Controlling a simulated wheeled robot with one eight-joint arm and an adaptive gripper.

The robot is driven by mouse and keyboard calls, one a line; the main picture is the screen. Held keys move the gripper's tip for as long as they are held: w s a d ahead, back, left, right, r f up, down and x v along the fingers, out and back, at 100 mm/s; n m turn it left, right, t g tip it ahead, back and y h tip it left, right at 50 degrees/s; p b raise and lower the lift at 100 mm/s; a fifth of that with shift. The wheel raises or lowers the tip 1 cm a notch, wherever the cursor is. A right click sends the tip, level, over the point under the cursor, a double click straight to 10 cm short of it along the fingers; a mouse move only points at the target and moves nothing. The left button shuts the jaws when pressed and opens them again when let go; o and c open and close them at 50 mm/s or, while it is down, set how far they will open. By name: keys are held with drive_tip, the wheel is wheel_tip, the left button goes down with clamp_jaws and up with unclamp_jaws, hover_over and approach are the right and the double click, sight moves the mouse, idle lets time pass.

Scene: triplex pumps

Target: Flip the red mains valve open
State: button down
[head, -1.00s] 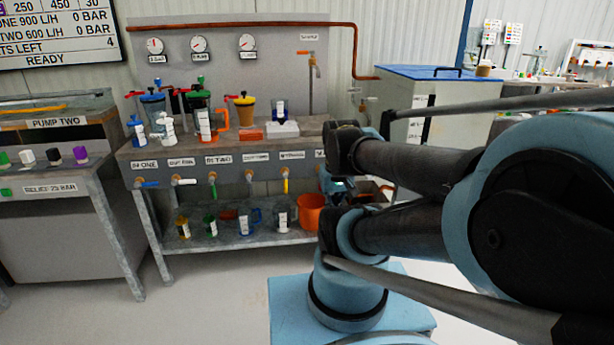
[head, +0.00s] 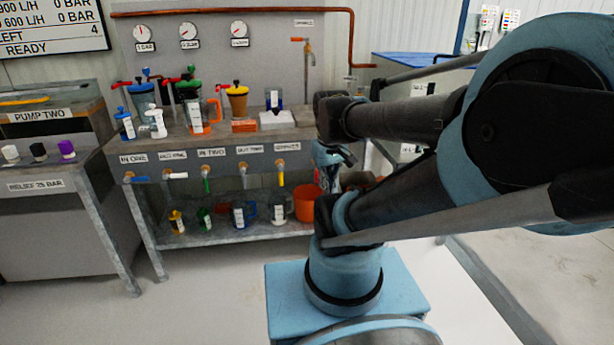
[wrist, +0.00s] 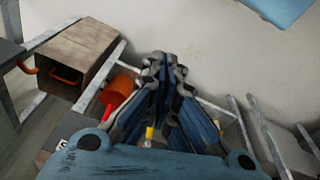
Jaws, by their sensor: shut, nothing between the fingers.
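A red handle (wrist: 106,112), likely the mains valve, shows in the wrist view just beside the orange bucket (wrist: 119,92), left of my fingers. A yellow valve handle (wrist: 150,132) shows below the fingers. In the head view, the place right of the yellow valve (head: 281,178) is hidden behind my arm, and I cannot make out the red valve there. My gripper (wrist: 166,62) is shut and empty, apart from the red handle. In the head view my gripper (head: 345,156) is partly hidden by my arm, in front of the bench's right end.
The bench (head: 250,150) carries jugs and bottles, with coloured valves along its front and several jugs on its lower shelf (head: 195,238). The orange bucket also shows in the head view (head: 306,204). A blue-lidded tank (head: 425,63) stands behind my arm. Floor left of my base is clear.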

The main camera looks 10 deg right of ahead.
sight(317, 176)
drive_tip(key=w+a+r+n+g+h, duration=0.1)
drive_tip(key=w+a+r+n, duration=0.1)
drive_tip(key=w+n, duration=1.15)
drive_tip(key=w+a+f+n, duration=0.1)
drive_tip(key=w+f, duration=0.1)
drive_tip(key=w, duration=0.3)
drive_tip(key=w+a+f+n+h, duration=0.1)
drive_tip(key=w+a+f, duration=0.1)
drive_tip(key=w, duration=0.4)
drive_tip(key=w+a+f+n, duration=0.1)
drive_tip(key=w+f+n, duration=0.1)
drive_tip(key=w, duration=0.4)
drive_tip(key=shift+a+f, duration=0.25)
drive_tip(key=shift+f, duration=0.3)
drive_tip(key=w+d+f, duration=0.1)
drive_tip(key=d+f, duration=0.5)
drive_tip(key=f, duration=0.3)
drive_tip(key=shift+d+f, duration=0.15)
drive_tip(key=shift+f, duration=0.15)
drive_tip(key=shift+w, duration=0.1)
